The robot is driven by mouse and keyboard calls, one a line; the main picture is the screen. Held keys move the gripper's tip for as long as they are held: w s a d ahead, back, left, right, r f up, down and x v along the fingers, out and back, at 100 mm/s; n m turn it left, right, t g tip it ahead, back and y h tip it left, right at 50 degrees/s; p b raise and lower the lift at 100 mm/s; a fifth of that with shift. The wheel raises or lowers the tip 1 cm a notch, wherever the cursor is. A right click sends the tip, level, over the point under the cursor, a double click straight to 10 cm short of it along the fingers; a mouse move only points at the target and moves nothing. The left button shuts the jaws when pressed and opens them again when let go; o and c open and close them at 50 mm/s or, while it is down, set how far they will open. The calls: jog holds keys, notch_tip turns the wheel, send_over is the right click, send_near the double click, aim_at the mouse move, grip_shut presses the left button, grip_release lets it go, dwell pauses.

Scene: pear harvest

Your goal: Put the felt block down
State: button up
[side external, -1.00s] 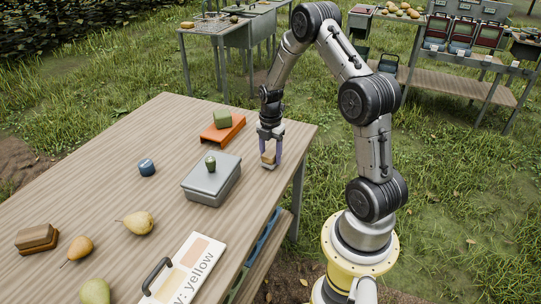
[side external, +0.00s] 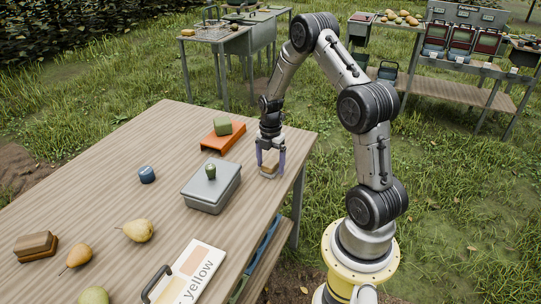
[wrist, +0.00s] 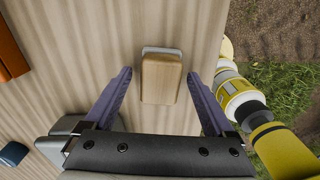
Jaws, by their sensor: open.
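The felt block (wrist: 162,80), a wooden block with a strip of grey felt (wrist: 163,49) at one edge, rests on the table near its right edge. In the side view the block (side external: 268,167) shows small between my fingers. My gripper (side external: 270,171) is low over the table, pointing down. In the wrist view my gripper (wrist: 173,74) is open, with one purple finger on each side of the block and a visible gap on both sides.
A grey lidded box (side external: 207,190) with a small green item on top stands just left of my gripper. An orange stand (side external: 223,139) holding a green block is behind. A blue round item (side external: 147,175), pears (side external: 139,231) and a sign (side external: 194,270) lie farther off.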

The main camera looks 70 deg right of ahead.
aim_at(270, 161)
notch_tip(270, 161, up, 14)
jog(key=f, duration=0.1)
jog(key=s+a+r+m+t, duration=0.1)
jog(key=s+a+r+m, duration=0.2)
jog(key=a, duration=0.4)
jog(key=s+a+r+m+t, duration=0.1)
jog(key=s+a+r+m, duration=0.2)
jog(key=a+r+m, duration=0.2)
jog(key=s+a+r+m+t, duration=0.2)
jog(key=s+a+r+m, duration=0.2)
jog(key=a, duration=0.5)
notch_tip(270, 161, up, 3)
jog(key=shift+f+h, duration=0.1)
jog(key=shift+h, duration=0.3)
jog(key=s+a+m, duration=0.1)
jog(key=s, duration=0.1)
jog(key=s+a+m+t, duration=0.1)
jog(key=s+m, duration=0.1)
jog(key=s+a+m, duration=0.1)
jog(key=s+a, duration=0.1)
jog(key=shift+s+f+m+t+y, duration=0.3)
jog(key=shift+s+f+m+y, duration=0.05)
jog(key=shift+f+m+y, duration=0.05)
